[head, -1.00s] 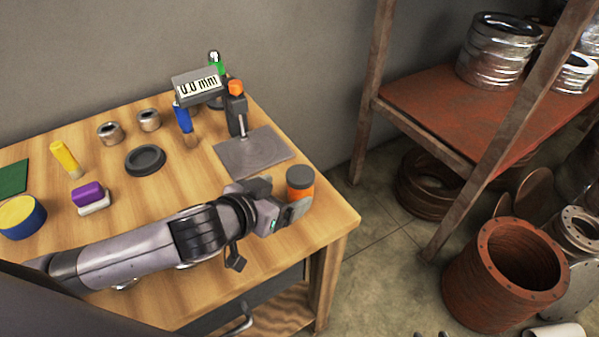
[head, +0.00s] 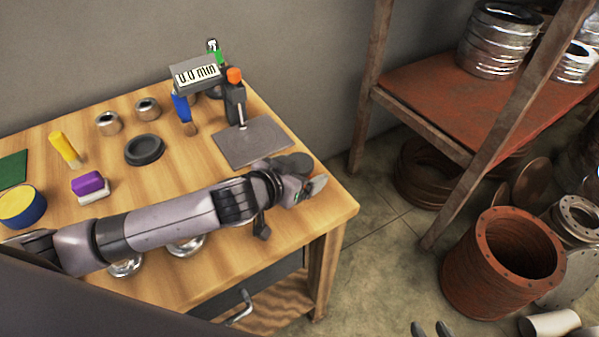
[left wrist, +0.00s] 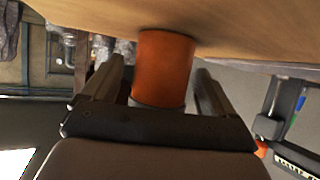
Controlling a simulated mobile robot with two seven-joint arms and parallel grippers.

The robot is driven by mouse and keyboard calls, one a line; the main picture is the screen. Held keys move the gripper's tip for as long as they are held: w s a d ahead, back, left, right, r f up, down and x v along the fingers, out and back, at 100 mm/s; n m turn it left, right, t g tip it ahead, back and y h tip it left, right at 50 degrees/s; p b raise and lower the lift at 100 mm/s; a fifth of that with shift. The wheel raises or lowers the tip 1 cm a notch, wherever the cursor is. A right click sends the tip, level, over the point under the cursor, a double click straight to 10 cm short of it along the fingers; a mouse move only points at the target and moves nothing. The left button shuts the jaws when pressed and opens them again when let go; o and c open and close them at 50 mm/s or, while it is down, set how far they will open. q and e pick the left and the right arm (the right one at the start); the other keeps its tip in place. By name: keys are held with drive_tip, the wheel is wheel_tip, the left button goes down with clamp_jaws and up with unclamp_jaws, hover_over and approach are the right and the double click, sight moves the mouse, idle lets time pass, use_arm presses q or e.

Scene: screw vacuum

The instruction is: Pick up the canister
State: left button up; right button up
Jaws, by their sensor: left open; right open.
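The canister is an orange cylinder with a dark grey lid at the right end of the wooden table. In the head view only its lid (head: 299,161) shows clearly; my left gripper (head: 306,184) covers the rest. In the left wrist view, which looks upside down, the orange canister body (left wrist: 163,62) stands between the two fingers of my left gripper (left wrist: 159,85). Gaps show on both sides, so the fingers are open and not gripping it. My right gripper (head: 430,330) shows only its two fingertips, apart and empty, at the bottom edge of the head view.
A grey plate (head: 252,141) with a gauge stand (head: 235,103) lies behind the canister. Metal rings, a black ring (head: 144,150), a yellow-handled tool (head: 65,148) and a purple block (head: 88,184) are further left. The wooden table (head: 332,205) ends just right of the canister.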

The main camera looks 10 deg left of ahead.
use_arm(q)
drive_tip(key=c, duration=1.1)
drive_tip(key=shift+o, duration=0.2)
